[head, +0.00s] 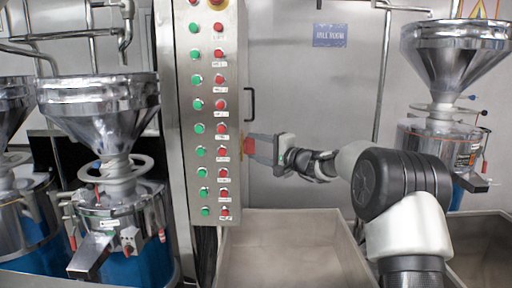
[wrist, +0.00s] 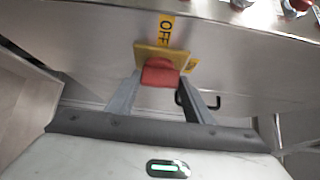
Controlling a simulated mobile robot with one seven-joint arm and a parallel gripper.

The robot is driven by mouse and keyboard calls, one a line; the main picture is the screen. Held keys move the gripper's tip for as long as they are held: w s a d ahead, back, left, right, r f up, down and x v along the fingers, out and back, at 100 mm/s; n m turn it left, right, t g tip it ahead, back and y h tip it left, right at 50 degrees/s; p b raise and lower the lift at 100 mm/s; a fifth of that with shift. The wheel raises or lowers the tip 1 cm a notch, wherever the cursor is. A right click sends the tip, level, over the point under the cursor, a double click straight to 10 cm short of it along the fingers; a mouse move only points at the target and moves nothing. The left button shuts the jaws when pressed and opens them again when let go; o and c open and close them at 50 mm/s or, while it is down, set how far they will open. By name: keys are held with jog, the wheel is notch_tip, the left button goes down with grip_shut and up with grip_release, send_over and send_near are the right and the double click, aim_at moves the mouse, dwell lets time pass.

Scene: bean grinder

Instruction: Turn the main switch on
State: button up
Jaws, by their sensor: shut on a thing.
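The main switch is a red knob (wrist: 160,73) on a yellow plate (wrist: 150,49), mounted on the side face of the grey control cabinet (head: 172,110). A yellow OFF label (wrist: 167,30) sits beside the plate, and part of a second yellow label (wrist: 190,65) shows with its text mostly hidden. My gripper (wrist: 160,80) is shut on the red knob, one finger on each side. In the head view my gripper (head: 252,147) reaches in from the right against the cabinet side, where the switch (head: 248,146) shows only as a small red patch.
The cabinet front carries columns of green buttons (head: 198,128) and red buttons (head: 221,104). A black handle (head: 250,104) is behind my gripper. A metal bin (head: 290,250) stands below. Steel grinders with hoppers stand at left (head: 100,110) and right (head: 455,70).

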jog(key=o, duration=1.1)
jog(key=shift+c, duration=0.2)
jog(key=b+v, duration=0.3)
jog(key=v, duration=1.4)
jog(key=shift+s+d, duration=0.2)
